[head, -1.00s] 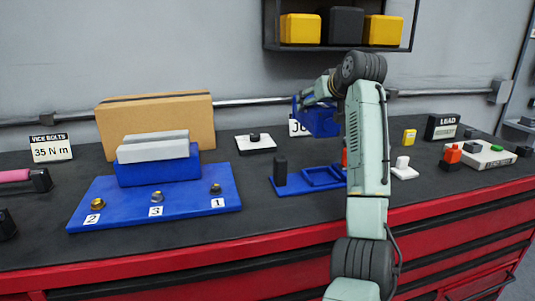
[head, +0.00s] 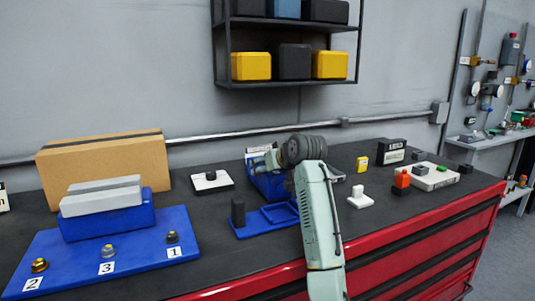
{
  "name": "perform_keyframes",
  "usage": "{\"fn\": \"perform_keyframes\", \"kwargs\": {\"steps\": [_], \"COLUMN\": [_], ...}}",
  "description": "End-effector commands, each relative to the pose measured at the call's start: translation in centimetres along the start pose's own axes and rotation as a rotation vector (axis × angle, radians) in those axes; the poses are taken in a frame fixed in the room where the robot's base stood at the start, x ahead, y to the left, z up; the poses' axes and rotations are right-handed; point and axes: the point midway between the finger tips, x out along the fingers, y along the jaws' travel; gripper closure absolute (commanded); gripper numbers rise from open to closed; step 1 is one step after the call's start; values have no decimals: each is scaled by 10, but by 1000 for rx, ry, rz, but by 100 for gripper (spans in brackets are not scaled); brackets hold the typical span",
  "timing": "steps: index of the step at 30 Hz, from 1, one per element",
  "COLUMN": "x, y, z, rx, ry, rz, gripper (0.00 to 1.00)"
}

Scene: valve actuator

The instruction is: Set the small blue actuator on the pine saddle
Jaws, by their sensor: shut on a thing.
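My gripper (head: 265,160) is mostly hidden behind its own wrist, at the middle of the head view. It is shut on a blue boxy thing (head: 267,185), which looks like the small blue actuator. The blue thing shows just below and left of the wrist, behind the blue tray with frames (head: 250,232). I cannot tell whether it touches the bench. I cannot make out a pine saddle in this view.
A dark upright block (head: 238,212) stands at the tray's left end. A blue plate (head: 55,245) with numbered bolts lies left, before a cardboard box (head: 100,170). A white block (head: 360,198) and a red-orange part (head: 402,178) stand right. A shelf (head: 287,86) hangs above.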

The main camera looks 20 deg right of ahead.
Motion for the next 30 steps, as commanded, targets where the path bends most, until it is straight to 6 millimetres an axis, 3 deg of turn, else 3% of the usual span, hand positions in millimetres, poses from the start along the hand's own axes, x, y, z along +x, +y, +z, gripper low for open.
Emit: {"fn": "perform_keyframes", "kwargs": {"steps": [13,14,22,30], "x": [1,4,4,4], "y": [-1,-1,-1,-1], "z": [3,8,8,7], "rx": [-4,-2,-2,-2], "ry": [13,2,2,2], "rz": [1,-1,-1,0], "gripper": [99,36,18,18]}}
